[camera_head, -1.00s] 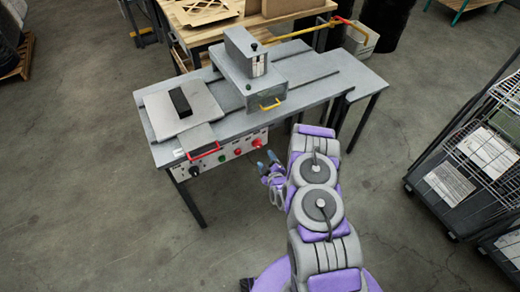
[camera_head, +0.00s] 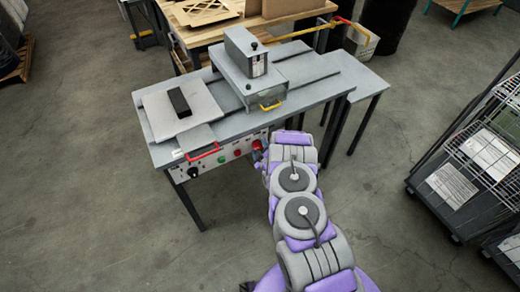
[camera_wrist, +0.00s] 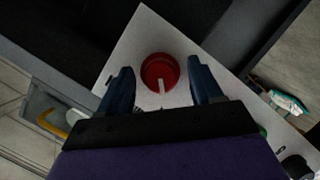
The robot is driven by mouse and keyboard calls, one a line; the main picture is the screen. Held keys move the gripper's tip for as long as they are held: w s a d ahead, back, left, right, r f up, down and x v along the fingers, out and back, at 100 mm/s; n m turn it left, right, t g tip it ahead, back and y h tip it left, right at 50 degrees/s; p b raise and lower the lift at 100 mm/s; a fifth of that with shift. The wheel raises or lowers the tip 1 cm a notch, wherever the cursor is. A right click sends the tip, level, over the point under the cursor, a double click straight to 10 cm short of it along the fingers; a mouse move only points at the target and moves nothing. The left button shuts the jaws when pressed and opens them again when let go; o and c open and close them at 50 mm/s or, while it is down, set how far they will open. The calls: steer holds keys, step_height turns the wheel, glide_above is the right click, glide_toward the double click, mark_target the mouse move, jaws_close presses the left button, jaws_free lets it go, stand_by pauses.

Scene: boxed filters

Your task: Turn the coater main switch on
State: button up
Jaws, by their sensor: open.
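The coater (camera_head: 225,121) is a grey table-like machine with a white front panel (camera_head: 217,160). On the panel are a black knob (camera_head: 194,172), a green button (camera_head: 221,163), a red button (camera_head: 237,153) and a red rotary switch (camera_head: 257,145) at the right end. In the wrist view, the red switch (camera_wrist: 160,73) is a round red knob with a pale line pointing down in the picture. My gripper (camera_wrist: 161,82) is open, with one blue finger on each side of the knob. I cannot tell whether the fingers touch it.
A red handle (camera_head: 203,152) sticks out at the machine's front edge above the panel. A yellow handle (camera_head: 270,105) is on the upper unit. A wire cart (camera_head: 470,165) stands at the right. The floor in front is clear.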

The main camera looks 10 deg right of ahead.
steer(key=shift+c, duration=0.5)
steer(key=shift+a, duration=0.1)
steer(key=c, duration=0.7)
steer(key=shift+c, duration=0.2)
steer(key=m, duration=0.1)
steer(key=m+g+y, duration=0.1)
steer(key=m, duration=0.1)
steer(key=shift+d+y+p, duration=0.2)
steer(key=shift+y+p, duration=0.1)
steer(key=shift+p, duration=0.05)
steer(key=m+y, duration=0.2)
steer(key=m, duration=0.2)
steer(key=shift+d+f+g, duration=0.1)
steer(key=shift+g, duration=0.2)
steer(key=m+y+b, duration=0.1)
steer(key=m+y, duration=0.1)
steer(key=m, duration=0.1)
steer(key=shift+d+f, duration=0.1)
steer(key=shift+f, duration=0.05)
steer(key=shift+m+y+b, duration=0.75)
steer(key=shift+m+y, duration=0.05)
steer(key=shift+m, duration=0.8)
